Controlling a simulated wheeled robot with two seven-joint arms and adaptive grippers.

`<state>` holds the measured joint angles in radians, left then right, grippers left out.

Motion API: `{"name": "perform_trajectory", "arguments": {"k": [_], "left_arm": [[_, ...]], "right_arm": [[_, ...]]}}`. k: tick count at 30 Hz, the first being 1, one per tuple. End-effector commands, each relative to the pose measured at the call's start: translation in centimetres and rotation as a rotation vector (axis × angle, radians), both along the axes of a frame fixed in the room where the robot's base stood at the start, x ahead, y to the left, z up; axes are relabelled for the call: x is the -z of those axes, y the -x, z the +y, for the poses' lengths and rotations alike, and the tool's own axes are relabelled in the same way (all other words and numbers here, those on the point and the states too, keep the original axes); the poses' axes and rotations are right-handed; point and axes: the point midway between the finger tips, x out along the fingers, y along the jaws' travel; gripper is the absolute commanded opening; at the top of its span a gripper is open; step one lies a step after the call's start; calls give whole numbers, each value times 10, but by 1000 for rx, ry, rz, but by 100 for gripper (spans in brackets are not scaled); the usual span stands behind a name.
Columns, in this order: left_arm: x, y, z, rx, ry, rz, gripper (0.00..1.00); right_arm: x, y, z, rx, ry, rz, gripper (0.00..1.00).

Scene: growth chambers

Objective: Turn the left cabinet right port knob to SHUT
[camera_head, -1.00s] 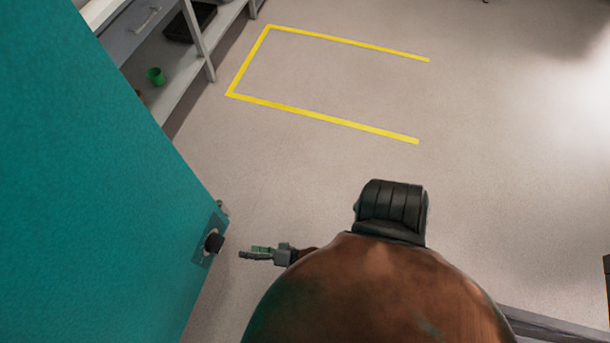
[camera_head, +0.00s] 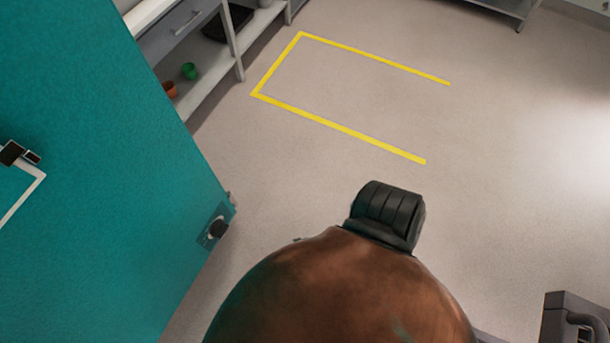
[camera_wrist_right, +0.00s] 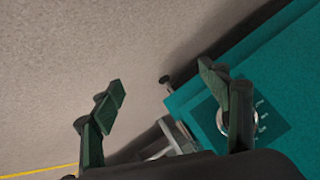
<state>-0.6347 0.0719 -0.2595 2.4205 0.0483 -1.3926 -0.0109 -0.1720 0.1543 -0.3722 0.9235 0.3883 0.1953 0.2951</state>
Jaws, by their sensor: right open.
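The teal cabinet (camera_head: 90,190) fills the left of the head view. In the right wrist view a round silver dial (camera_wrist_right: 222,122) on a darker marked plate (camera_wrist_right: 270,128) shows on the teal face, partly hidden by a finger. My right gripper (camera_wrist_right: 162,76) is open and empty. Its right-hand finger lies across the dial in the picture; I cannot tell if they touch. The other finger is over bare floor. My left gripper is not in view.
A small black-tipped stem (camera_wrist_right: 166,80) sticks out from the cabinet edge. A shelf unit (camera_head: 238,62) with a green cup (camera_head: 189,71) and an orange pot (camera_head: 169,89) stands behind. Yellow tape (camera_head: 340,128) marks open floor. A grey case-like object (camera_head: 560,315) is at lower right.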

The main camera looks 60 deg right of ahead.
Motion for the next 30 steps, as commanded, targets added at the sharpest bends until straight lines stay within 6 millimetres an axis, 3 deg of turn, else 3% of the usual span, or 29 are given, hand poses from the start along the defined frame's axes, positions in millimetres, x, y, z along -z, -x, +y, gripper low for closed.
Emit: {"name": "perform_trajectory", "arguments": {"k": [6, 12, 30], "left_arm": [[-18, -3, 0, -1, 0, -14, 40], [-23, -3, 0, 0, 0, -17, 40], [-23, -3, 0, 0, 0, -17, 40]], "right_arm": [[2, 31, -9, -47, 60, 74, 70], [5, 46, -12, -71, 86, 110, 70], [6, 48, -13, -73, 90, 114, 70]]}}
